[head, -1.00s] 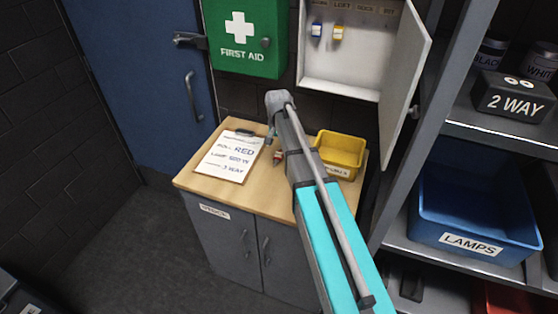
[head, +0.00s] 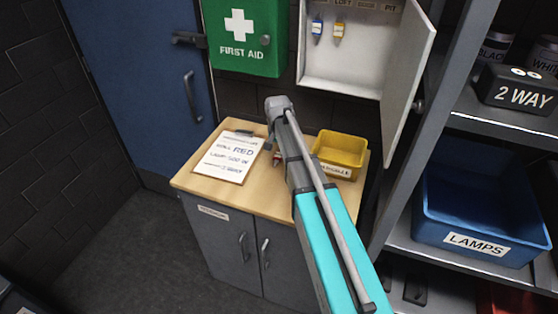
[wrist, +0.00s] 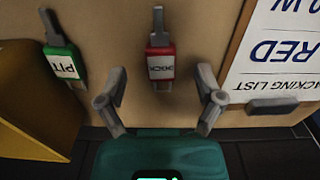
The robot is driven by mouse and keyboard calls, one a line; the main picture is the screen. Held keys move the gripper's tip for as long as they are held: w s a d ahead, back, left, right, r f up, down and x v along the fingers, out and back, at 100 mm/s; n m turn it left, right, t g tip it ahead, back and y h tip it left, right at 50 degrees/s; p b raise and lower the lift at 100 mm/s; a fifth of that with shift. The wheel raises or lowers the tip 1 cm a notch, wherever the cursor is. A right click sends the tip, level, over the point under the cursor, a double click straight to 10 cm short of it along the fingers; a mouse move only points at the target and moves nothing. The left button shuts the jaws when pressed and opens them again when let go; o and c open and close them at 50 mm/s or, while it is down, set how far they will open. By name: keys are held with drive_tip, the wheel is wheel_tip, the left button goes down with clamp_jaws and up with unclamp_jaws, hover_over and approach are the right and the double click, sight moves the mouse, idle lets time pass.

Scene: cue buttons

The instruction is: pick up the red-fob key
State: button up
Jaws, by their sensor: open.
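The red-fob key (wrist: 161,67) lies on the wooden top of the cabinet, its grey shaft pointing to the upper edge of the wrist view. Its fob has a white label. My gripper (wrist: 161,78) is open, with one finger on each side of the fob and a gap on both sides. I cannot tell its height above the top. In the head view a bit of the red fob (head: 277,158) shows beside my arm, which hides most of my gripper.
A green-fob key (wrist: 62,62) labelled PIT lies left of the red one in the wrist view. A yellow bin (head: 340,150) stands on the wooden top (head: 262,197), and a clipboard (head: 228,157) lies at its left. An open wall key cabinet (head: 345,85) hangs behind.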

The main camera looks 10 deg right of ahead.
drive_tip(key=shift+f+b, duration=1.05)
drive_tip(key=shift+f, duration=0.3)
drive_tip(key=c, duration=1.1)
drive_tip(key=shift+r, duration=0.25)
drive_tip(key=shift+c, duration=0.2)
wheel_tip(320, 180, up, 2)
drive_tip(key=p, duration=0.2)
drive_tip(key=shift+r+p, duration=0.1)
drive_tip(key=shift+p, duration=0.25)
drive_tip(key=s+r+p, duration=1)
drive_tip(key=s, duration=0.4)
drive_tip(key=shift+r, duration=0.2)
drive_tip(key=shift+a, duration=0.1)
